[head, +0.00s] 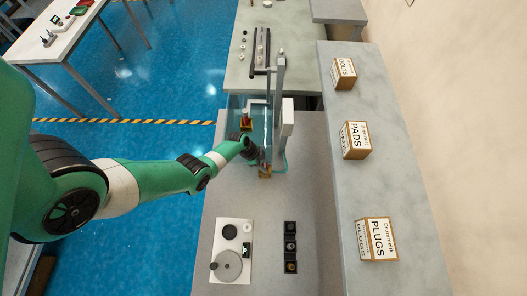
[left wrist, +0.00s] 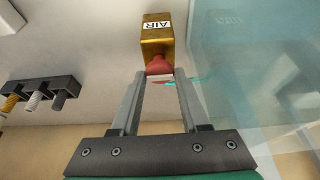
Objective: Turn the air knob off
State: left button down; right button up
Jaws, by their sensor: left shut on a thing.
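The air knob (left wrist: 158,66) is red and sits on the near end of a gold block labelled AIR (left wrist: 156,42) in the left wrist view. My left gripper (left wrist: 160,78) has its two grey fingers on either side of the knob and is shut on it. In the head view my left gripper (head: 262,160) is at the gold AIR block (head: 265,172), below the upright grey post. The knob itself is hidden there. My right gripper is not in view.
A grey upright fixture (head: 279,110) with a clear panel stands beside my left arm. A white plate with round parts (head: 233,275) and a dark strip (head: 290,247) lie nearer.

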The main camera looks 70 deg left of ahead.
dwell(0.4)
pick_arm(q)
jog(key=shift+c, duration=2.2)
grip_release()
